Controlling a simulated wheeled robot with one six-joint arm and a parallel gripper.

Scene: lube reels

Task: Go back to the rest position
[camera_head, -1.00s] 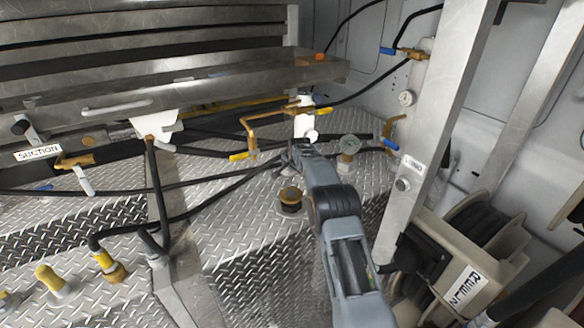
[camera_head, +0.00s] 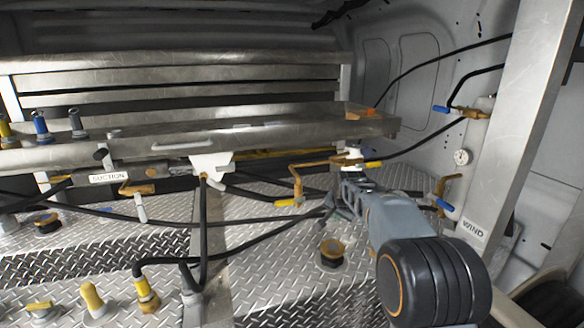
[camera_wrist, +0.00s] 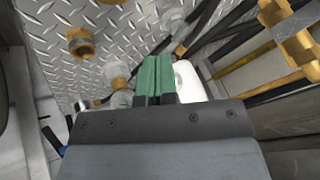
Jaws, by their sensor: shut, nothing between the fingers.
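My gripper (camera_head: 340,200) is at the end of my grey arm, in the middle right of the head view. It hangs above the diamond-plate deck (camera_head: 262,290), close to the yellow-handled brass pipe valve (camera_head: 297,183). In the wrist view its green fingers (camera_wrist: 153,80) lie together with nothing between them. A white cylindrical part (camera_wrist: 188,82) shows just beside and beyond the fingers. I cannot tell whether they touch it.
A brass cap (camera_head: 332,252) sits on the deck left of my arm. Black hoses (camera_head: 250,240) cross the deck. A metal shelf (camera_head: 280,133) spans the back. A steel post (camera_head: 508,120) labelled WIND stands at right. Yellow-capped fittings (camera_head: 92,298) stand at front left.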

